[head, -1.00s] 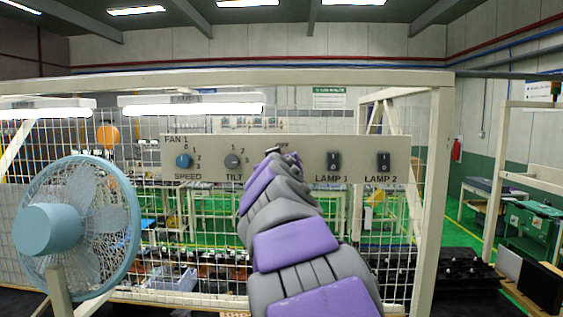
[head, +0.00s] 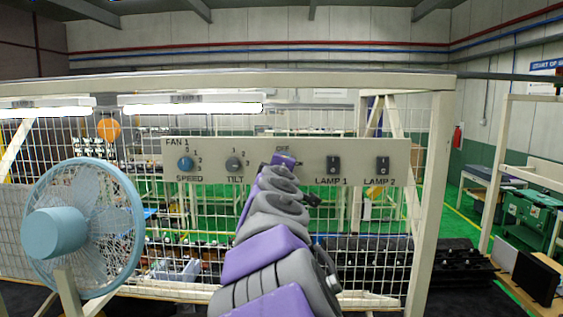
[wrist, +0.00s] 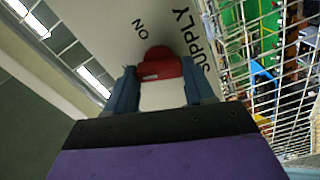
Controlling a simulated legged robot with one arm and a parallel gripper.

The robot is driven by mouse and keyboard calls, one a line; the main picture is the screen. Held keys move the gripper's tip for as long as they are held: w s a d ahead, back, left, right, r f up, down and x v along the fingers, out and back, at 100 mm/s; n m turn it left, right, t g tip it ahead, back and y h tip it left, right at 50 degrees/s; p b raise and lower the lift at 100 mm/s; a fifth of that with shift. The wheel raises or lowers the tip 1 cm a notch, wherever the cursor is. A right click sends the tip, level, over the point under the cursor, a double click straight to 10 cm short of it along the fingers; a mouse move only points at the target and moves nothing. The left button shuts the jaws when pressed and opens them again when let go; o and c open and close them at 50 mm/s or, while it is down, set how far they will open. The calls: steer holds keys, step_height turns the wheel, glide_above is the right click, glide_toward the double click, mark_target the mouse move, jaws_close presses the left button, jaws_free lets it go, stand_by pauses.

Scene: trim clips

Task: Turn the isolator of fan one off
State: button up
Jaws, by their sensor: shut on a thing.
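The red isolator knob (wrist: 162,65) shows in the wrist view, between the two blue fingers of my gripper (wrist: 158,88). My gripper is shut on it. The panel beside it carries the words ON and SUPPLY, tilted in this view. In the head view, the pale control panel (head: 355,148) is marked FAN 1 at its left end. My arm covers the isolator there, with only the OFF label (head: 283,149) showing above it. The blue fan (head: 82,230) stands at the left.
On the same panel are the SPEED knob (head: 185,163), the TILT knob (head: 234,163), the LAMP 1 switch (head: 333,164) and the LAMP 2 switch (head: 383,165). Wire mesh and a cream frame (head: 434,200) surround the panel. A lit tube lamp (head: 190,107) hangs above it.

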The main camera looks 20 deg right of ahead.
steer(key=n+p, duration=0.1)
steer(key=n, duration=0.2)
steer(key=shift+f+p, duration=0.1)
steer(key=shift+p, duration=0.25)
steer(key=shift+f+n, duration=0.15)
steer(key=shift+n, duration=0.25)
steer(key=o, duration=0.7)
steer(key=shift+c, duration=0.2)
steer(key=o, duration=0.4)
steer(key=shift+w+a, duration=0.2)
steer(key=shift+s+a, duration=0.1)
steer(key=shift+s, duration=0.05)
